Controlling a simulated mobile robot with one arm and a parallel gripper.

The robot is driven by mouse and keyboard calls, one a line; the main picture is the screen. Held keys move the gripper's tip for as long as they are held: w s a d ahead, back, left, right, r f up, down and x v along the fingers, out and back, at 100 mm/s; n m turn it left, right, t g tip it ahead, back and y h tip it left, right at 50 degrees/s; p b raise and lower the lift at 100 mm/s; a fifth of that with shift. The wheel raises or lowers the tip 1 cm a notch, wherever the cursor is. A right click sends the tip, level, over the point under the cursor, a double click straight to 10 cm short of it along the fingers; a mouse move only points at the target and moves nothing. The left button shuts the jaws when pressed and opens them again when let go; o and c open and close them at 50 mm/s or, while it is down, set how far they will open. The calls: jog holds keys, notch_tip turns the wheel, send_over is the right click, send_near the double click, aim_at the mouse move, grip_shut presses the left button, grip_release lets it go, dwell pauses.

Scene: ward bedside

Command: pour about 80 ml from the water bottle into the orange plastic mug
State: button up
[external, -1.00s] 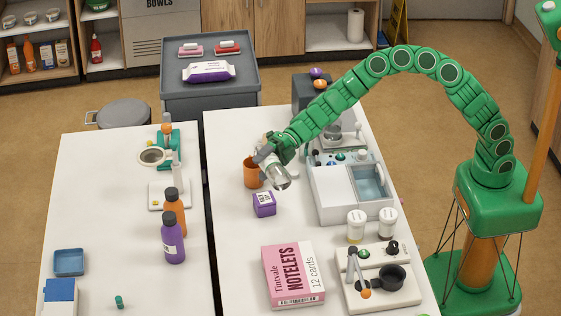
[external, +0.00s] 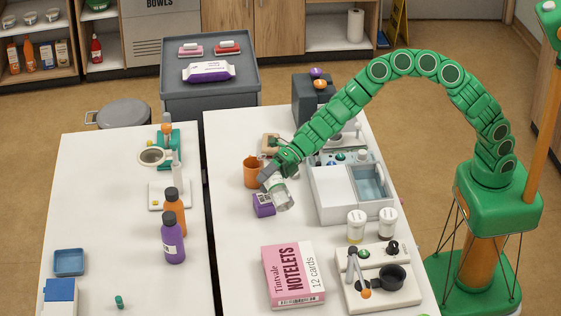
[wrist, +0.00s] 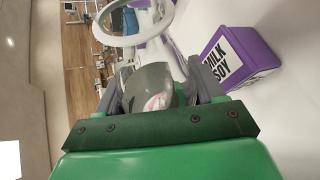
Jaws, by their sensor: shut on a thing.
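The orange plastic mug (external: 251,172) stands upright on the right-hand table. In the wrist view, part of the bottle (wrist: 152,88) shows between the fingers, with a pale ring (wrist: 135,22) beyond. I cannot make out the water level in the bottle or the inside of the mug.
A purple milk carton (external: 263,206) stands close by the bottle; it also shows in the wrist view (wrist: 242,55). A white appliance with a blue basin (external: 370,182) is to the right. A pink notelets box (external: 292,275) lies nearer the camera. Bare tabletop lies between.

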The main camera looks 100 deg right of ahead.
aim_at(263, 166)
jog(key=shift+d+r+n+h, duration=0.3)
jog(key=shift+r+n+h, duration=0.1)
jog(key=shift+r, duration=0.1)
dwell(1.8)
jog(key=shift+w+d+r+n+h, duration=0.15)
jog(key=shift+d+r+n+h, duration=0.15)
jog(key=shift+r+n, duration=0.25)
jog(key=shift+w+d+r+n+h+p, duration=0.2)
jog(key=shift+d+r+n+h+p, duration=0.15)
jog(key=shift+d+r+n+h, duration=0.3)
jog(key=shift+d+r+n+t+h, duration=0.2)
jog(key=shift+n+t+h, duration=0.1)
jog(key=shift+n+h, duration=0.2)
jog(key=shift+w+r, duration=0.1)
jog(key=shift+r, duration=0.05)
jog(key=shift+n+h, duration=0.25)
jog(key=shift+n, duration=0.05)
jog(key=shift+d+r, duration=0.1)
jog(key=shift+r, duration=0.05)
jog(key=shift+w+p, duration=0.1)
jog(key=shift+p, duration=0.25)
